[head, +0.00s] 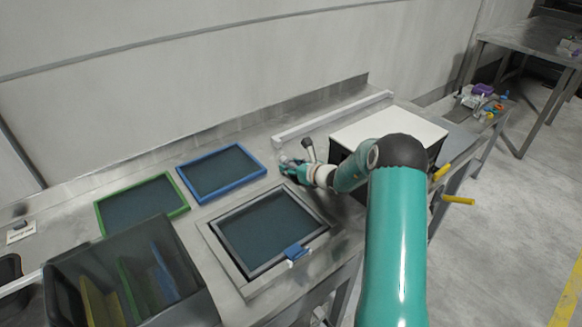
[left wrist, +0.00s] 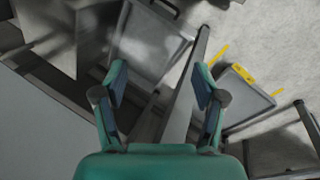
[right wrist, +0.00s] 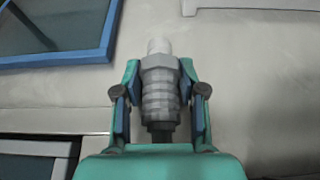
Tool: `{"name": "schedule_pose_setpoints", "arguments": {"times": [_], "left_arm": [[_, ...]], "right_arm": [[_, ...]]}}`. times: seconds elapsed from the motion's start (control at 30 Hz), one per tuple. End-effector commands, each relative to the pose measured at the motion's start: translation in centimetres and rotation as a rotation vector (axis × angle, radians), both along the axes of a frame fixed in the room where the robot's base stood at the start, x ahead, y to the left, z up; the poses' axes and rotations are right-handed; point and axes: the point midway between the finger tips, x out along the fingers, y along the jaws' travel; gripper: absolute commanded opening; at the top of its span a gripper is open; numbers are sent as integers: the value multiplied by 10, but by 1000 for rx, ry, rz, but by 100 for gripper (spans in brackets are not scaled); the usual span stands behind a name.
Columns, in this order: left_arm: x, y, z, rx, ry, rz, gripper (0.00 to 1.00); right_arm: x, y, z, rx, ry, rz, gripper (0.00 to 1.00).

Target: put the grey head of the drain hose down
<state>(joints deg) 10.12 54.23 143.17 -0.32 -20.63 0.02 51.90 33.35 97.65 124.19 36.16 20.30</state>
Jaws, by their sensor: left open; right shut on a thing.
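The grey head of the drain hose (right wrist: 160,85) is ribbed, with a pale tip pointing away from me in the right wrist view. My right gripper (right wrist: 159,78) is shut on it, one finger on each side. In the head view my right gripper (head: 288,166) is low over the steel worktop, between the blue frame and the white-topped box. I cannot tell whether the hose head touches the worktop. My left gripper (left wrist: 159,86) is open and empty in the left wrist view; it is not in the head view.
A blue frame (head: 243,151), a green frame (head: 181,190) and a recessed grey frame (head: 218,228) with a blue clip lie left of the right gripper. A white-topped box (head: 412,118) stands right. A dark bin (head: 190,238) stands front left.

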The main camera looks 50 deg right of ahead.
Motion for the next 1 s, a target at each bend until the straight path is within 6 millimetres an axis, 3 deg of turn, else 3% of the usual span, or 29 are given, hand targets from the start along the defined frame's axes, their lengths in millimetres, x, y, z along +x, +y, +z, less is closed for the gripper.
{"name": "schedule_pose_setpoints", "arguments": {"times": [0.07, 0.1, 0.13, 0.57, 0.77, 1.0], "left_arm": [[0, 0, -4, 0, 0, 0, 71], [0, 0, -2, 0, 0, 0, 71], [0, 0, -2, 0, 0, 0, 71], [0, 0, 0, 0, 0, 0, 71], [0, 0, -7, 0, 0, 0, 71], [0, 0, -14, 0, 0, 0, 71]], "right_arm": [[0, 0, -2, 0, -1, 0, 0], [0, 0, -2, 0, 0, 0, 46], [0, 0, -1, 0, 1, 0, 51], [-3, 0, 1, 0, 1, -2, 51], [-29, 6, 11, 0, 1, -4, 51], [-74, 17, 31, -2, 0, -5, 51]]}}
